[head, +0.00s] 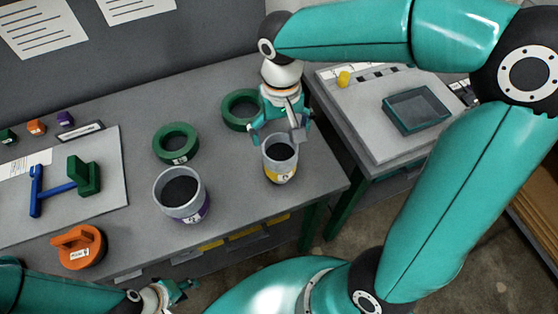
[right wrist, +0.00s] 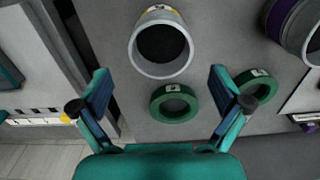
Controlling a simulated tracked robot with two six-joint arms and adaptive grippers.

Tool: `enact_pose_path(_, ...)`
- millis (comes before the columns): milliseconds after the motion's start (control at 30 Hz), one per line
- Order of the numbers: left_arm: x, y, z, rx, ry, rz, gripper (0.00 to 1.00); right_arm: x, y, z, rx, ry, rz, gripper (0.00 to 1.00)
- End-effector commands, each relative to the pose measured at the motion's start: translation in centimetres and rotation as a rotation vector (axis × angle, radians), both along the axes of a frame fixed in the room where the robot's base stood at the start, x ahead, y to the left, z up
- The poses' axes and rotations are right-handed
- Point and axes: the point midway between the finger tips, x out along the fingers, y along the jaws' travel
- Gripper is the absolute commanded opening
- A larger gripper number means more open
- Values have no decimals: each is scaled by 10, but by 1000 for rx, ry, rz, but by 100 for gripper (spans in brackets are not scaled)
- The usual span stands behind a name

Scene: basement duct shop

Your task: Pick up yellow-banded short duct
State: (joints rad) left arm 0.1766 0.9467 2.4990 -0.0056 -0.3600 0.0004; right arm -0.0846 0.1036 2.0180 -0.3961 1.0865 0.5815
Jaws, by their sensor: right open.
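The yellow-banded short duct (head: 281,160) is a grey open cylinder with a dark inside and a yellow band low on its wall. It stands upright near the bench's right front edge. In the right wrist view the duct (right wrist: 160,45) lies ahead of the fingers, its rim facing the camera. My right gripper (head: 280,132) is open and empty, just above and behind the duct, with its fingers spread to either side; it also shows in the right wrist view (right wrist: 160,76). My left gripper (head: 177,291) is low at the left front, away from the duct; its jaw opening is unclear.
A purple-banded duct (head: 182,193) stands left of the yellow-banded one. Two green rings (head: 176,144) (head: 240,109) lie behind. An orange handled piece (head: 78,247) sits at the front left. A side table (head: 372,115) holds a teal tray (head: 417,110).

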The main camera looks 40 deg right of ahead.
Motion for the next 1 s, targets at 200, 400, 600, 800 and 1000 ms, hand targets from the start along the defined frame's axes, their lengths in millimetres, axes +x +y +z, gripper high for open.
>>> enact_pose_path(200,0,0,1,0,0,0,40,0,0,-23,-1,0,0,100)
enact_pose_path(400,0,0,6,0,0,0,40,1,1,-37,-1,4,2,100)
enact_pose_path(600,0,0,11,0,-1,0,40,4,1,-66,-1,3,2,100)
enact_pose_path(800,0,0,12,0,0,0,40,4,1,-77,0,0,2,100)
enact_pose_path(1000,0,0,12,0,0,0,40,4,1,-77,0,-1,2,93)
